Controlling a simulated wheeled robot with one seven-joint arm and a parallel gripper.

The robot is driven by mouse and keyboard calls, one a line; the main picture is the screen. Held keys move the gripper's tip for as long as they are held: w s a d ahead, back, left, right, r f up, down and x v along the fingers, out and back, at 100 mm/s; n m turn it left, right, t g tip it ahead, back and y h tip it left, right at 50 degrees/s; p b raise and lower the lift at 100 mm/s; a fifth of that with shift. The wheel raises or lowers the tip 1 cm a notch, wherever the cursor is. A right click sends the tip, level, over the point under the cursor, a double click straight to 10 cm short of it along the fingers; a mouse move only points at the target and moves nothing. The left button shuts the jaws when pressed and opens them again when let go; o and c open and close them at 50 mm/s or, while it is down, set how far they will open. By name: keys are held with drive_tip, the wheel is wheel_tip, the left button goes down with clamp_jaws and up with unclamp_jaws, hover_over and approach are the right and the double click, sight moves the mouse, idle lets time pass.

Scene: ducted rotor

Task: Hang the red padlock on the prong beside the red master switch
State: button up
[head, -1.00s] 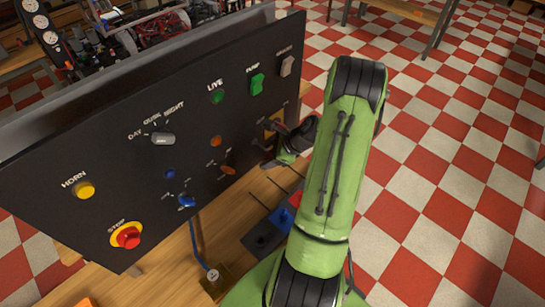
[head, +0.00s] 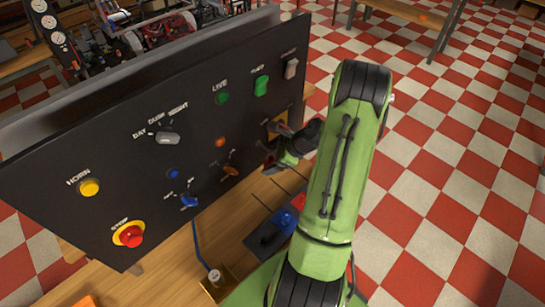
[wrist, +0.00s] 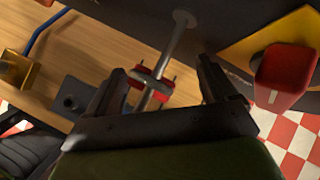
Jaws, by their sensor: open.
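The red master switch (wrist: 285,78) stands on a yellow plate (wrist: 242,50) at the right of the wrist view. Beside it, a grey metal prong (wrist: 182,35) comes out of the dark panel and runs between my fingers. In the head view my gripper (head: 283,152) is at the panel's right end, largely hiding switch and prong.
The black panel (head: 110,160) carries several knobs and switches, including a red stop button (head: 128,236). On the wooden bench (head: 165,262) below are dark, blue (head: 284,221) and red items and a blue cable (head: 200,247). Checkered floor is open at right.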

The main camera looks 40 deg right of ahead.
drive_tip(key=shift+s+a+f, duration=0.1)
drive_tip(key=shift+s+f, duration=0.1)
drive_tip(key=shift+f, duration=0.05)
drive_tip(key=p+v, duration=0.1)
drive_tip(key=v, duration=1.5)
drive_tip(key=shift+w+r, duration=0.25)
drive_tip(key=shift+w, duration=0.05)
drive_tip(key=shift+w, duration=0.1)
drive_tip(key=w+a+r+n+g+h+b, duration=0.1)
drive_tip(key=w+a+r+n+g, duration=0.15)
drive_tip(key=a+n, duration=0.45)
drive_tip(key=w+a+r+n+g, duration=0.1)
drive_tip(key=a+r+n, duration=0.35)
drive_tip(key=a, duration=0.35)
drive_tip(key=s+a+r+n+t+h+b, duration=0.1)
drive_tip(key=s+a+r+n, duration=0.3)
drive_tip(key=s+a+n, duration=0.8)
drive_tip(key=n+h, duration=0.1)
drive_tip(key=n, duration=0.3)
drive_tip(key=shift+a+t, duration=0.3)
drive_tip(key=shift+t, duration=0.05)
